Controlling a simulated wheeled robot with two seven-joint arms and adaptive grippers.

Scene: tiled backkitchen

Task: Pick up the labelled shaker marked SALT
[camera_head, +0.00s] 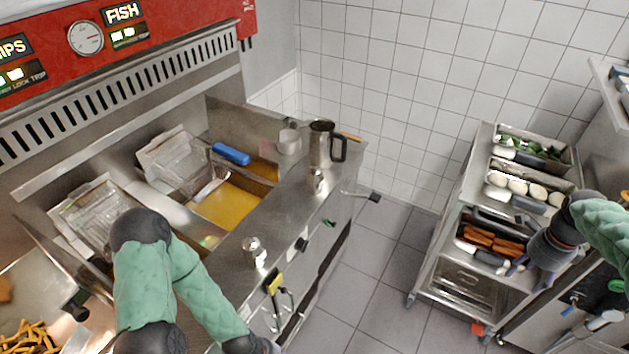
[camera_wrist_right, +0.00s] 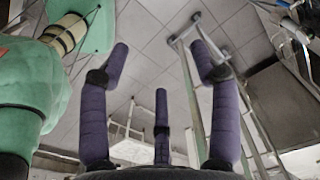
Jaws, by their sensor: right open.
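Two small metal shakers stand on the steel ledge at the front of the fryer in the head view. The nearer shaker (camera_head: 254,252) is upright near the ledge's middle, and the farther shaker (camera_head: 316,181) is upright beside a steel jug. I cannot read a label on either, so I cannot tell which is marked SALT. My right gripper (camera_head: 528,272) is open and empty at the right, by the trolley and far from both shakers. Its spread purple fingers (camera_wrist_right: 160,52) show in the right wrist view with nothing between them.
The steel jug (camera_head: 322,146) and a small metal cup (camera_head: 289,141) stand at the ledge's far end. Fryer baskets (camera_head: 180,160) and hot-looking oil (camera_head: 228,207) lie left of the ledge. A trolley (camera_head: 450,215) holds food trays. Tiled floor (camera_head: 385,265) between is clear.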

